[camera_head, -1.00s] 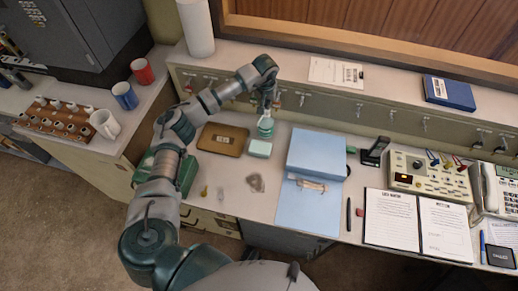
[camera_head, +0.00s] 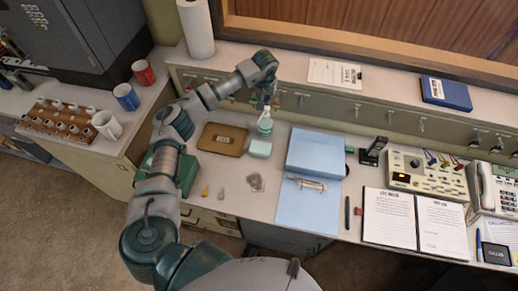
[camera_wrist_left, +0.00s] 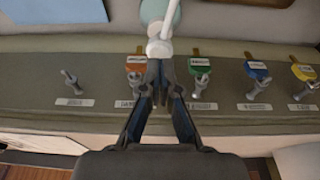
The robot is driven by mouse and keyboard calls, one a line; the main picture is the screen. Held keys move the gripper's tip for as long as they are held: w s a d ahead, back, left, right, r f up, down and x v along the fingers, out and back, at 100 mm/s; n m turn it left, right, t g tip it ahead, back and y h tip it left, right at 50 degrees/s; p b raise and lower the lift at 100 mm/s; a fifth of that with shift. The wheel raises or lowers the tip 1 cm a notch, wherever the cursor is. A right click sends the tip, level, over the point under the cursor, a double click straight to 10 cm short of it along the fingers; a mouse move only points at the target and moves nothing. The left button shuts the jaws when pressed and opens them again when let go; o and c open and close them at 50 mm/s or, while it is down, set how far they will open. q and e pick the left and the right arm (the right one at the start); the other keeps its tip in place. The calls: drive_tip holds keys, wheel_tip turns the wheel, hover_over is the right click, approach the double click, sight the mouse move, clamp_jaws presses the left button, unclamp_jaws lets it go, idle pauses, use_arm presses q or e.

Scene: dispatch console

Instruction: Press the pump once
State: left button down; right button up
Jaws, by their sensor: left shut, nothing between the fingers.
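The pump bottle (camera_head: 265,126), pale green with a white pump top, stands upright on the desk near the back panel. My left gripper (camera_head: 267,101) is above it, pointing down, with its fingers shut and empty. In the left wrist view the white pump head (camera_wrist_left: 158,48) lies just beyond the tips of the shut left gripper (camera_wrist_left: 160,70). The green bottle body (camera_wrist_left: 160,14) is partly hidden behind the pump head. I cannot tell whether the fingertips touch the pump. My right gripper is not in view.
The back panel (camera_head: 340,108) has several hooks, with colored key tags (camera_wrist_left: 200,67) near the gripper.

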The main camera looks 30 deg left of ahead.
use_arm(q)
wheel_tip(320, 180, up, 6)
drive_tip(key=p, duration=0.3)
drive_tip(key=shift+p, duration=0.4)
